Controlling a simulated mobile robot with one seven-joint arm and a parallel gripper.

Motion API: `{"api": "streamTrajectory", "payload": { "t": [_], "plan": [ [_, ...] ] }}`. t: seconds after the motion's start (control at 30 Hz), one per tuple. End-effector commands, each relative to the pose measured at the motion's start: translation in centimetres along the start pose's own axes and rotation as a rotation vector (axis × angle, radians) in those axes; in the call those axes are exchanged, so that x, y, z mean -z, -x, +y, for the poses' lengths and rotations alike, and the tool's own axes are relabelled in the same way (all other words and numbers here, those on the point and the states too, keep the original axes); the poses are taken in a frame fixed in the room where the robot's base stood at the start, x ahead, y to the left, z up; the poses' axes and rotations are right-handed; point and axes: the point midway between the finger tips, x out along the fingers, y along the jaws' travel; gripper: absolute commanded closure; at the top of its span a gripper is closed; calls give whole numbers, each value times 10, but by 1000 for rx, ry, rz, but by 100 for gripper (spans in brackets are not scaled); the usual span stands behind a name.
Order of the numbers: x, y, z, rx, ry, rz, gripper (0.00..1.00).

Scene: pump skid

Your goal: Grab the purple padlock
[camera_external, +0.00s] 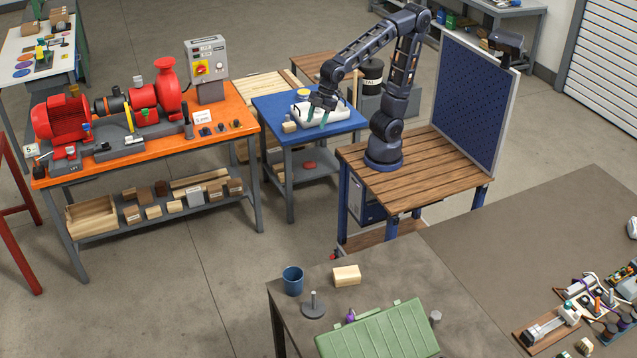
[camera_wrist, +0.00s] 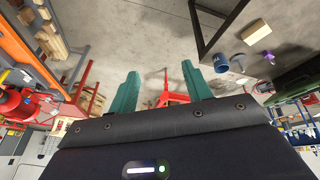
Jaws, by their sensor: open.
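A small purple object, which looks like the purple padlock (camera_external: 350,315), is on the dark grey bench in the foreground, beside the left end of the green case (camera_external: 378,335). A small purple shape also shows at the right of the wrist view (camera_wrist: 268,57). My gripper (camera_external: 325,118) is far from it, over the blue-topped table (camera_external: 263,107) and in front of a white container (camera_external: 338,113). In the wrist view its two teal fingers (camera_wrist: 160,74) stand apart with nothing between them.
Near the padlock are a blue cup (camera_external: 292,280), a pale wooden block (camera_external: 346,275) and a grey disc with a post (camera_external: 313,304). A blue pegboard (camera_external: 466,105) stands on the wooden bench by my arm's base. An orange bench (camera_external: 150,150) with red pumps is at left.

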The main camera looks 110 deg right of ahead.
Motion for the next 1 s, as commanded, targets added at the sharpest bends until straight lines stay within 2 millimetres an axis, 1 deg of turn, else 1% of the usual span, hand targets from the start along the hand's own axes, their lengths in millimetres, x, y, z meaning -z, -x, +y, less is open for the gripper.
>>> {"api": "streamTrajectory", "payload": {
  "t": [0.03,0.1,0.27,0.3,0.37,0.5,0.67,0.7,0.77,0.9,0.97,1.0],
  "plan": [
    [17,-9,-7,12,35,-2,51],
    [39,-19,-16,27,82,1,51],
    [86,-45,-42,63,187,10,51],
    [97,-52,-49,73,213,14,51],
    [114,-62,-60,88,251,19,51],
    [151,-89,-90,126,338,31,51],
    [188,-122,-128,174,432,48,51],
    [198,-130,-139,186,456,53,51],
    [210,-143,-154,205,488,61,51],
    [237,-174,-194,251,564,80,51],
    [247,-188,-211,271,593,88,51],
    [252,-198,-223,285,614,93,51]
  ]
}}
